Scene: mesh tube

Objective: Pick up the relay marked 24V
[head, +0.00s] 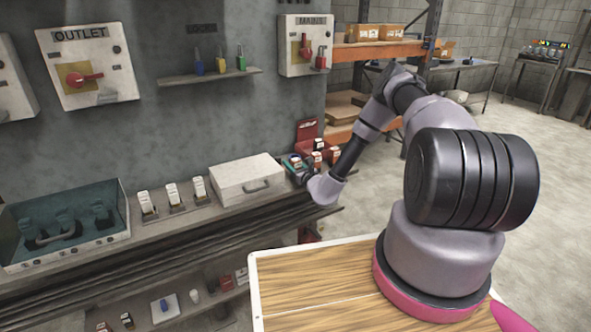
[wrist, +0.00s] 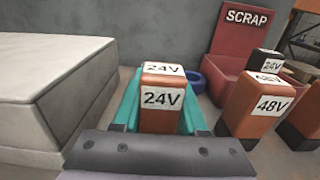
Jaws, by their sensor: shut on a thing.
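The orange relay marked 24V (wrist: 162,98) stands upright between the teal fingers of my gripper (wrist: 160,105) in the wrist view. The gripper is shut on it, one finger on each side. Its white labels on the top and the near face both read 24V. In the head view my gripper (head: 298,168) is at the right end of the shelf, beside the white case, and the held relay is small and partly hidden. A second relay marked 24V (wrist: 269,64), dark-topped, is by the red SCRAP box at right, behind the 48V relays.
An orange 48V relay (wrist: 257,104) stands close on the right, with others beside it. The red SCRAP box (wrist: 240,38) is behind them. A white case (wrist: 55,85) stands close on the left. A blue ring (wrist: 195,80) lies behind the held relay.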

